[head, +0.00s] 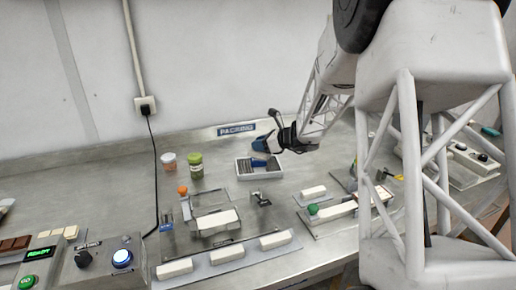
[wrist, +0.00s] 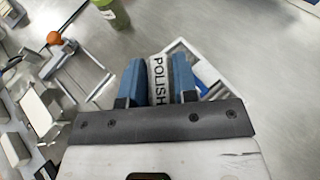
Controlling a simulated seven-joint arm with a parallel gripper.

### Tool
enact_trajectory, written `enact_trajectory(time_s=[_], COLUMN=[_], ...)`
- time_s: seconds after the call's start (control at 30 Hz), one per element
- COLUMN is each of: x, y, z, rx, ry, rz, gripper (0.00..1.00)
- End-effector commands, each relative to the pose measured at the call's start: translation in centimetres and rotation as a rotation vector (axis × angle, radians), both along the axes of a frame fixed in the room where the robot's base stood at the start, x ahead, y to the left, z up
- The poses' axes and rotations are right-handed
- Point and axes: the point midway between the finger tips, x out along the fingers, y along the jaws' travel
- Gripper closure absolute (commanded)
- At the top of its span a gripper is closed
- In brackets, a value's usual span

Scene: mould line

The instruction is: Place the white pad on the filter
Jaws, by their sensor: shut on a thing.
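My gripper (head: 262,145) is over the back of the bench, above a small white tray (head: 241,174). In the wrist view its two blue fingers (wrist: 159,75) are shut on a whitish piece marked POLISH (wrist: 158,88), gripped between them. Whether this is the white pad I cannot tell for sure. The tray (wrist: 225,88) shows behind and right of the fingers. White blocks lie in front: one in the orange-knobbed fixture (head: 217,221), several on a front strip (head: 227,254). No part is clearly marked as the filter.
A green jar (head: 196,166) and a pinkish jar (head: 168,162) stand left of the tray. A button box (head: 121,258) and a cable are at left. A PACKING sign (head: 236,129) is at the wall.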

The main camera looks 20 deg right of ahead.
Motion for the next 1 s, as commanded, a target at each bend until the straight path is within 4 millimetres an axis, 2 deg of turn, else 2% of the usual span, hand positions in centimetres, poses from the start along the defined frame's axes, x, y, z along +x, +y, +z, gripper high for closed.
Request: enact_trajectory(time_s=[0.13, 0.33, 0.77, 1.0], x=[2.0, 3.4, 3.6, 3.6], y=[-0.3, -0.6, -0.6, -0.6], z=[-0.2, -0.3, -0.4, -2.5], rx=[-0.001, -0.001, -0.001, 0.001], ry=[-0.001, -0.001, -0.001, 0.001], rz=[0.000, 0.000, 0.000, -0.001], gripper=[0.97, 0.97, 0.97, 0.97])
